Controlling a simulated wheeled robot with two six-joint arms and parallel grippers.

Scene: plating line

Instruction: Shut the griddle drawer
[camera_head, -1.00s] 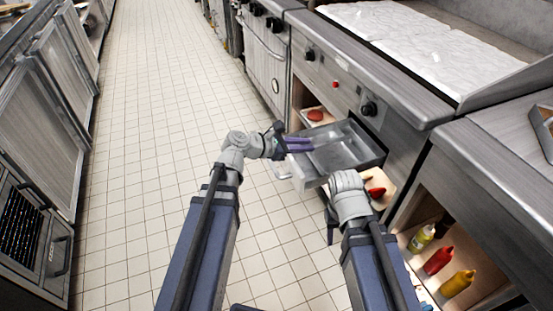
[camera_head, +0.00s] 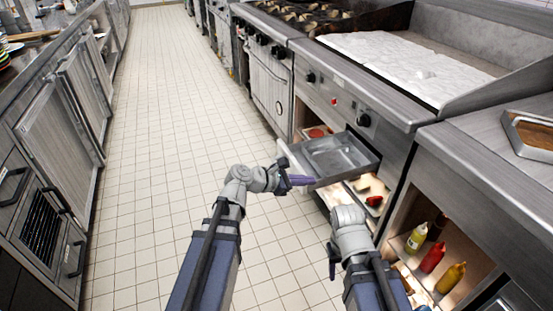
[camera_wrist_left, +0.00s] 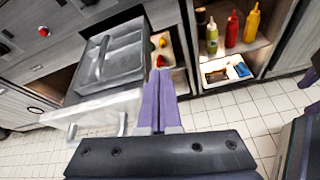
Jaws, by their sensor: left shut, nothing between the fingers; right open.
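The griddle drawer (camera_head: 338,158) is a grey metal tray pulled out from the front below the griddle (camera_head: 420,62). It also shows in the left wrist view (camera_wrist_left: 112,60), with a handle on its front. My left gripper (camera_head: 302,180) is shut and empty, its purple fingers at the drawer's near front corner; whether they touch it I cannot tell. In the left wrist view the shut fingers (camera_wrist_left: 158,100) point just right of the drawer. My right gripper (camera_head: 333,262) is low beside the shelf unit, mostly hidden by its own arm.
Below the drawer is a shelf with food pieces (camera_head: 374,201). To the right, an open shelf holds a green-yellow bottle (camera_head: 417,238), a red bottle (camera_head: 432,258) and a yellow bottle (camera_head: 450,278). The tiled floor (camera_head: 170,120) is clear on the left.

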